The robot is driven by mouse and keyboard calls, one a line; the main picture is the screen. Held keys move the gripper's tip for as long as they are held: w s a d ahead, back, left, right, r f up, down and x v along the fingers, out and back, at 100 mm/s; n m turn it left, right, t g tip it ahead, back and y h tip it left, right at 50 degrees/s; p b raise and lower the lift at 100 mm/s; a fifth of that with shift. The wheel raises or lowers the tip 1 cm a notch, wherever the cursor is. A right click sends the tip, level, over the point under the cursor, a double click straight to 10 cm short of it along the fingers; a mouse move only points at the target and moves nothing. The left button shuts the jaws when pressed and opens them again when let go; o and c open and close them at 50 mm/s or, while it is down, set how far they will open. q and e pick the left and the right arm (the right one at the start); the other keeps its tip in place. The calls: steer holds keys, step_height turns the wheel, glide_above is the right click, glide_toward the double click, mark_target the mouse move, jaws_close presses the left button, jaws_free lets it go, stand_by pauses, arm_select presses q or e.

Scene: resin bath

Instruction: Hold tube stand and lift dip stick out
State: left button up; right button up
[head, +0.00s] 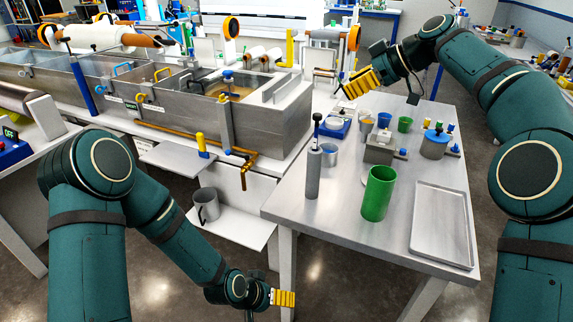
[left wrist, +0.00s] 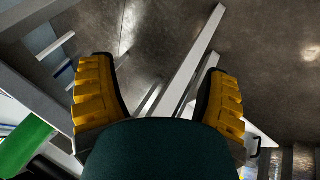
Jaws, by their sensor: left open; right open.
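The tube stand (head: 313,175) is a tall narrow grey cylinder standing upright near the left edge of the metal table. The dip stick (head: 317,122) stands in it, with its dark blue top end above the rim; its lower part is hidden inside. My left gripper (head: 284,298) is low in front of the table, below and left of the tube stand and apart from it. The left wrist view shows its yellow fingers (left wrist: 160,75) spread with nothing between them. My right gripper (head: 358,85) is over the table's far left part, open, above and right of the dip stick.
A metal tray (head: 441,226) lies at the right front. A blue scale (head: 335,128), a grey block and several cups are behind. The steel bath (head: 262,125) is left.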

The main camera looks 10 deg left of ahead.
arm_select(q)
steer(key=w+d+r+m+t+h, duration=0.1)
steer(key=w+r+m+t+h, duration=0.15)
steer(key=w+r, duration=0.8)
steer(key=m+t+h, duration=0.1)
steer(key=m+t, duration=0.3)
steer(key=m, duration=0.2)
glide_toward(309, 170)
steer(key=x, duration=1.2)
steer(key=c, duration=1.3)
